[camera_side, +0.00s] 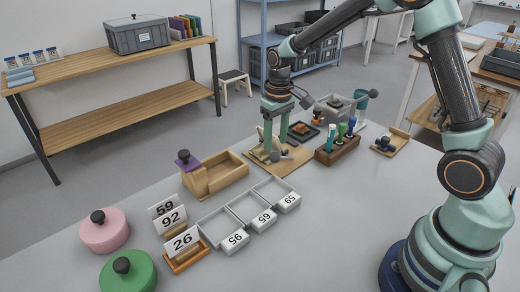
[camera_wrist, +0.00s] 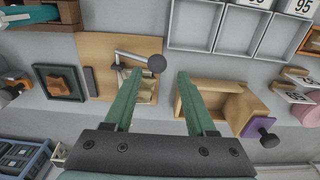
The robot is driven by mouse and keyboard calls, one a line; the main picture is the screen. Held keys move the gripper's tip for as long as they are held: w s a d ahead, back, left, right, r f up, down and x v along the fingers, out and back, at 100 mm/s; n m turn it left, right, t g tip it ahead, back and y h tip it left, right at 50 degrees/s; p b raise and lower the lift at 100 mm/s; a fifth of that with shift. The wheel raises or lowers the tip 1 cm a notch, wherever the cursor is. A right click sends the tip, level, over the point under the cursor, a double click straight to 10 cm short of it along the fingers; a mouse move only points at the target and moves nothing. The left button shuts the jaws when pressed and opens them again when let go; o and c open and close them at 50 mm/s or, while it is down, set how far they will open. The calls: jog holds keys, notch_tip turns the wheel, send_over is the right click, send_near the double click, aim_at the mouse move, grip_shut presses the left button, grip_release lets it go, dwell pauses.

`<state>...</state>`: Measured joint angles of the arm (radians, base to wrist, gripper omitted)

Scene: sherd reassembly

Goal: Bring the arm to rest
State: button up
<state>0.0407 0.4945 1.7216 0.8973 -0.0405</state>
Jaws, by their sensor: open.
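My gripper (camera_side: 276,148) hangs over the wooden board (camera_side: 291,165) in the middle of the table. In the wrist view, its two green fingers (camera_wrist: 160,76) are apart with nothing held between them. On the board (camera_wrist: 97,50) stands a small fixture with a grey arm ending in a dark ball (camera_wrist: 156,63). Pale pieces (camera_wrist: 147,88) lie beside the left finger in the wrist view; I cannot tell whether they are sherds. In the side view, the gripper partly hides the fixture.
Nearby stand an open wooden box (camera_side: 225,177) with a purple-topped knob, numbered trays (camera_side: 247,207), a marker rack (camera_side: 337,150), and a dark tray (camera_side: 302,131). Pink (camera_side: 104,232) and green (camera_side: 128,273) lidded pots stand at the front left. The table's front middle is clear.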

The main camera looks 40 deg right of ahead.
jog(key=s+a+r+t, duration=0.1)
jog(key=s+r+t, duration=0.4)
jog(key=s+r, duration=0.9)
jog(key=shift+s+a+r, duration=0.3)
jog(key=shift+s+a, duration=0.1)
jog(key=shift+s, duration=0.6)
